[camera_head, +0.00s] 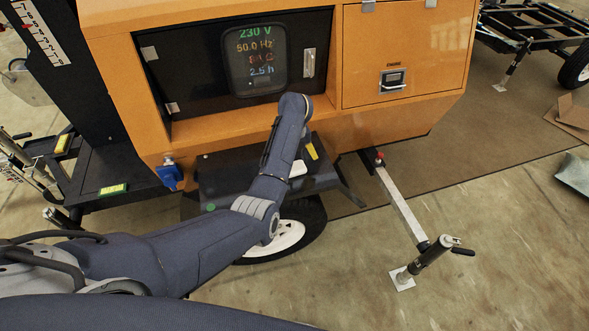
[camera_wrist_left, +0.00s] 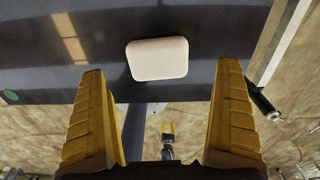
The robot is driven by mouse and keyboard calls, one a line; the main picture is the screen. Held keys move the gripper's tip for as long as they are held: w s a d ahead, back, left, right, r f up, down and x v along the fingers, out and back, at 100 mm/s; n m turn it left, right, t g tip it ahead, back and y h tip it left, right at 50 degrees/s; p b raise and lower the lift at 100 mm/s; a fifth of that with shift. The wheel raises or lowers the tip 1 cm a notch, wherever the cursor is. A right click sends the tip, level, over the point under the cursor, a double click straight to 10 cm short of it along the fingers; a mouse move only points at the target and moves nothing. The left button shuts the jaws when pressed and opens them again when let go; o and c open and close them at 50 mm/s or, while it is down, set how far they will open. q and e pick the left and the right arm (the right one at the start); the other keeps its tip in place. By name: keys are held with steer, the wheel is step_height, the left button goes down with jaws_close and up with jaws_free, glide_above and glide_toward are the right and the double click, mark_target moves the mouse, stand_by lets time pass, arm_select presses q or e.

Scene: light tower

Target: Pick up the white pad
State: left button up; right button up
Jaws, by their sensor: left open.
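The white pad (camera_wrist_left: 157,58) is a small rounded block on the dark top of the fender (camera_wrist_left: 210,25) in the left wrist view. In the head view, part of the pad (camera_head: 298,169) shows beside my left arm. My left gripper (camera_wrist_left: 162,68) is open, with its yellow fingers wide apart on either side of the pad in the picture. No contact shows. In the head view, my forearm hides most of this gripper; a yellow piece (camera_head: 312,151) shows by it. A small yellow two-pronged thing (camera_wrist_left: 168,130), perhaps my right gripper, shows low in the wrist view.
The orange generator cabinet (camera_head: 405,60) with a lit display (camera_head: 255,58) stands right behind the fender. A wheel (camera_head: 290,235) is below. A metal outrigger (camera_head: 402,205) with a jack reaches out at right. The floor at lower right is clear.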

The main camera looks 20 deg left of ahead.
mark_target(295, 166)
arm_select(q)
steer(key=shift+a+f, duration=0.2)
steer(key=shift+f, duration=2.25)
steer(key=c, duration=1.1)
